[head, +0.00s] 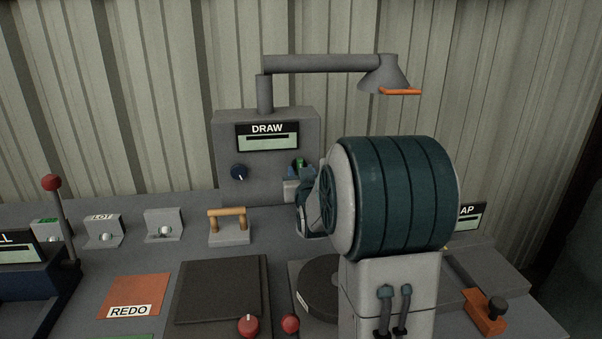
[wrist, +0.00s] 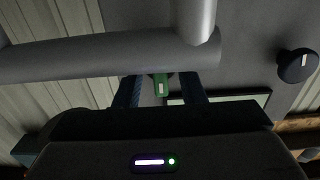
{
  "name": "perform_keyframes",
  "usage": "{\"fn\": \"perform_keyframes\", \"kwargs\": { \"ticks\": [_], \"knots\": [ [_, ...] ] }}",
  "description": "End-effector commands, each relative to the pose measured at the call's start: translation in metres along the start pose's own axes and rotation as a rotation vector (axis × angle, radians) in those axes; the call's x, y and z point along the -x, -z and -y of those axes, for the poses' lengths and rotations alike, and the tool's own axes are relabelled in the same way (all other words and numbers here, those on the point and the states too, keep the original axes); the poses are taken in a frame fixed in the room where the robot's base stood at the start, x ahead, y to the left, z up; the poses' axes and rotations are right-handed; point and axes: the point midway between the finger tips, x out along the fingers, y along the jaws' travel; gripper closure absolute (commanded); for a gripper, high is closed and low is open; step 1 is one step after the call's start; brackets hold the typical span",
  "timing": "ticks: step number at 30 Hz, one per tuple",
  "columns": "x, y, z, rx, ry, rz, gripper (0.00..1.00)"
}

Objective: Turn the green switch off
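The green switch (head: 299,163) is on the front of the grey DRAW box, right of its dark knob, and is mostly covered by my gripper (head: 296,173). In the wrist view the green switch (wrist: 160,87) is a small green piece with a pale mark. It shows between the two dark blue fingers of my gripper (wrist: 161,79). The fingers are apart, one on each side of the switch, with gaps showing. I cannot tell whether either finger touches it, or which way the switch is set.
The DRAW box (head: 224,152) carries a dark knob (head: 239,172) and a grey pipe with a spout (head: 384,75) above. That pipe (wrist: 100,58) runs close across the wrist view. A wooden-handled block (head: 229,233) stands in front of the box, left of my arm.

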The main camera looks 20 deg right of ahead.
Motion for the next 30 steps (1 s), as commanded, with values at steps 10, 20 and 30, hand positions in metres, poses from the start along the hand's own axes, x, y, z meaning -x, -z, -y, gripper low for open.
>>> {"fn": "perform_keyframes", "kwargs": {
  "ticks": [10, 20, 30],
  "knots": [
    [0.050, -0.001, 0.000, 0.002, 0.001, 0.000, 0.64],
    [0.069, -0.001, 0.000, 0.001, 0.000, 0.001, 0.64],
    [0.069, -0.001, 0.000, 0.001, 0.000, 0.001, 0.64]
  ]
}}
